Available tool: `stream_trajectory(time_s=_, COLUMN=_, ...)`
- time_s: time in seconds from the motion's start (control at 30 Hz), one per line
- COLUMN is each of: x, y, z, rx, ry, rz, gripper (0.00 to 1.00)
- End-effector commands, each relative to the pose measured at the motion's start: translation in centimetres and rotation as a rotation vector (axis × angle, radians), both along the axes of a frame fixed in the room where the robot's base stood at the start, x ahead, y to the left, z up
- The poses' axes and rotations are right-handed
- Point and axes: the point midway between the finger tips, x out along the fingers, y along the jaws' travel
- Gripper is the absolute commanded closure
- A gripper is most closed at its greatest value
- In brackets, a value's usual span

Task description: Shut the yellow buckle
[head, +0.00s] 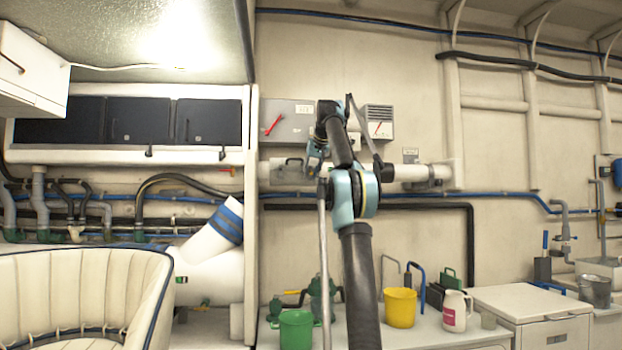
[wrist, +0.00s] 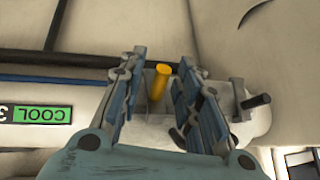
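In the wrist view, a yellow post-like piece (wrist: 158,82), which I take to be the yellow buckle, stands up from a pale base (wrist: 155,125). My gripper (wrist: 160,75) is open, with one blue-grey finger on each side of the yellow piece. Gaps show between it and both fingers. Whether the piece reaches the depth of the fingertips is hard to tell. In the head view, my gripper (head: 315,158) is up by the back wall, near a white pipe. The yellow piece is not discernible there; my arm covers part of that area.
A dark knob (wrist: 256,100) sticks out right of the fingers. A green COOL label (wrist: 37,113) is at left. In the head view, a grey box with a red lever (head: 288,124) hangs behind my arm. A yellow bucket (head: 400,307) and green bucket (head: 296,330) stand below.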

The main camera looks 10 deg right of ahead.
Motion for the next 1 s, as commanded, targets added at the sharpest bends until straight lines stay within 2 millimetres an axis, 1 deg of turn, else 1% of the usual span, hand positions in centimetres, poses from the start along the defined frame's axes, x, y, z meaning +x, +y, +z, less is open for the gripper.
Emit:
stream_trajectory(time_s=0.17, x=-0.3, y=-0.2, z=0.4, rx=0.000, ry=0.000, rz=-0.001, gripper=0.69)
stream_trajectory(time_s=0.4, x=-1.6, y=-0.6, z=2.4, rx=0.000, ry=0.001, rz=0.000, gripper=0.69)
stream_trajectory(time_s=0.67, x=-2.7, y=-0.9, z=4.0, rx=0.001, ry=0.001, rz=0.001, gripper=0.69)
stream_trajectory(time_s=1.0, x=-4.6, y=-1.6, z=4.0, rx=0.000, ry=0.001, rz=-0.001, gripper=0.69)
